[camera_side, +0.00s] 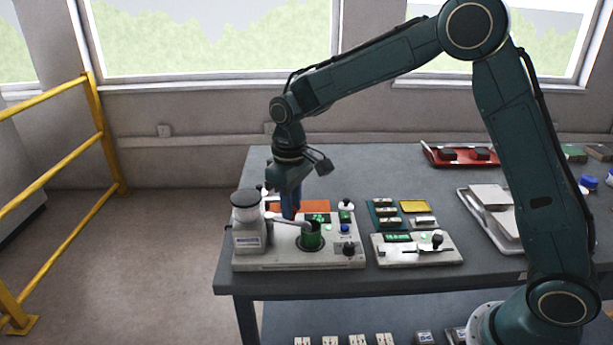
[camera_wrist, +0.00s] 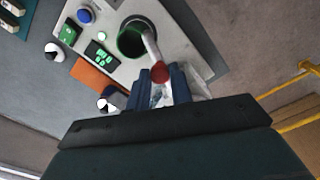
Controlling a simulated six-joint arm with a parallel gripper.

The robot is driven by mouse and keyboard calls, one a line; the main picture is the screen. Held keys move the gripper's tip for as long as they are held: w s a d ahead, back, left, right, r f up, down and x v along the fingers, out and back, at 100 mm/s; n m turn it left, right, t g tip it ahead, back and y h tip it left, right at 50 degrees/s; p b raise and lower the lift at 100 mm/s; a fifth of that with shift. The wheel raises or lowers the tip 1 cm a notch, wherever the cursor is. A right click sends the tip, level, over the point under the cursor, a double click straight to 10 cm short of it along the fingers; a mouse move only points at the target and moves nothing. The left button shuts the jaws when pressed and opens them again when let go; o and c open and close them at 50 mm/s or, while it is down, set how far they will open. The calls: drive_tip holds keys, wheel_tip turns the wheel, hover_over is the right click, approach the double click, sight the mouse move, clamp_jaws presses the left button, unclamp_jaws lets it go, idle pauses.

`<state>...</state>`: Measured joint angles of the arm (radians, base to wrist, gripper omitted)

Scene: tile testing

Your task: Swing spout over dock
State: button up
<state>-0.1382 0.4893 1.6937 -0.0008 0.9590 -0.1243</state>
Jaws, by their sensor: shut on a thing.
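The spout (camera_side: 288,220) is a pale tube running from the grey-lidded reservoir (camera_side: 247,220) to the green round dock (camera_side: 311,240) on a white machine base. In the wrist view the spout (camera_wrist: 151,47) reaches the edge of the dark dock opening (camera_wrist: 131,40), its end over the rim. A red knob (camera_wrist: 160,72) sits on the spout between the blue fingers. My gripper (camera_side: 291,214) points down beside the reservoir and is shut on the spout's knob. The fingers also show in the wrist view (camera_wrist: 160,82). The exact finger contact is partly hidden.
A green display (camera_side: 318,217), a blue button (camera_side: 345,228) and a white-topped knob (camera_side: 346,204) stand right of the spout. An orange mat (camera_side: 314,206) lies behind. A slider panel (camera_side: 416,249) and a red tray (camera_side: 459,155) are farther right. The table's middle back is clear.

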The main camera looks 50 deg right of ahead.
drive_tip(key=shift+w+d, duration=0.25)
drive_tip(key=shift+d, duration=0.1)
idle(0.3)
drive_tip(key=shift+w+d, duration=0.3)
drive_tip(key=shift+d, duration=0.15)
idle(0.4)
drive_tip(key=o, duration=0.8)
drive_tip(key=shift+o, duration=0.2)
drive_tip(key=shift+r, duration=0.15)
wheel_tip(320, 180, up, 6)
drive_tip(key=shift+f, duration=0.15)
idle(0.5)
